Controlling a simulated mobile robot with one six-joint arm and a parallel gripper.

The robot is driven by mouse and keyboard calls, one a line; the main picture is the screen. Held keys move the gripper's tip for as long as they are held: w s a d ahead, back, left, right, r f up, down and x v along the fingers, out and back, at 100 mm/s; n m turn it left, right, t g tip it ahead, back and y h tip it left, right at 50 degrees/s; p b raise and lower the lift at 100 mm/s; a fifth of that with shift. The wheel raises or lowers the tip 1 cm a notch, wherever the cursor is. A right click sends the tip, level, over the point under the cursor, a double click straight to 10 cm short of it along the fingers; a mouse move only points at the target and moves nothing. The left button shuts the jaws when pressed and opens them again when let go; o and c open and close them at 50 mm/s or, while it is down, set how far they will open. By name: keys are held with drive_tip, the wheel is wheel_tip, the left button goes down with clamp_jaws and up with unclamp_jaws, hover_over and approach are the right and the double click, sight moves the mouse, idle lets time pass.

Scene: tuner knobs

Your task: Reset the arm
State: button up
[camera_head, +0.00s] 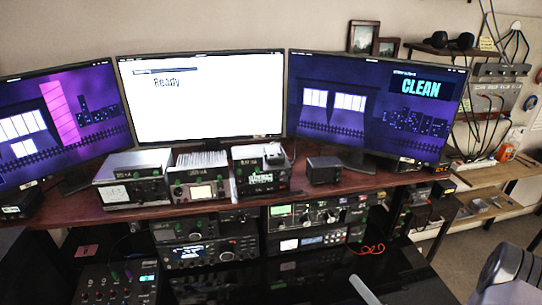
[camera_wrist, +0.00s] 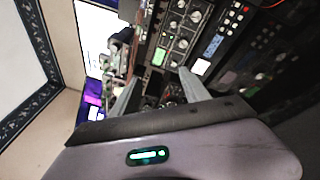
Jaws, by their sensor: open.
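My gripper (camera_wrist: 160,92) shows in the wrist view with its two grey fingers spread apart and nothing between them. Beyond the fingers are radio units with knobs, seen turned sideways, and they look apart from the fingertips. In the head view, part of my arm (camera_head: 510,272) shows at the lower right corner; the fingertips cannot be made out clearly there. A stacked radio with a green display (camera_head: 281,211) and several knobs sits under the desk shelf. A black radio with a large dial (camera_head: 208,252) stands to its left.
Three monitors stand on the wooden desk (camera_head: 60,212); the middle monitor (camera_head: 203,95) reads "Ready", the right monitor (camera_head: 378,105) reads "CLEAN". Small tuner boxes (camera_head: 198,184) line the desk. A mixer (camera_head: 115,285) is at lower left. A side shelf (camera_head: 490,176) stands right.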

drive_tip(key=s+a+r+n+g+y+b, duration=0.2)
drive_tip(key=s+a+r+n+g+y, duration=0.1)
drive_tip(key=a+r+n+g, duration=0.45)
drive_tip(key=s+a+r+n+g+y+b, duration=0.1)
drive_tip(key=s+a+r+n+g+y, duration=0.25)
drive_tip(key=a+n, duration=0.6)
drive_tip(key=s+a+r+n+g+h+b, duration=0.2)
drive_tip(key=s+n+g+h+b, duration=0.25)
drive_tip(key=s+n+h, duration=0.6)
drive_tip(key=d+r+n+t, duration=0.1)
drive_tip(key=n, duration=0.2)
drive_tip(key=s+d+r+n+t+h+b, duration=0.1)
drive_tip(key=d+n+t, duration=0.1)
drive_tip(key=n, duration=0.1)
drive_tip(key=s+d+r+n+t+h, duration=0.1)
drive_tip(key=n, duration=0.3)
drive_tip(key=shift+s+d+r+t, duration=0.1)
drive_tip(key=shift+d+r+t, duration=0.1)
drive_tip(key=shift+t, duration=0.15)
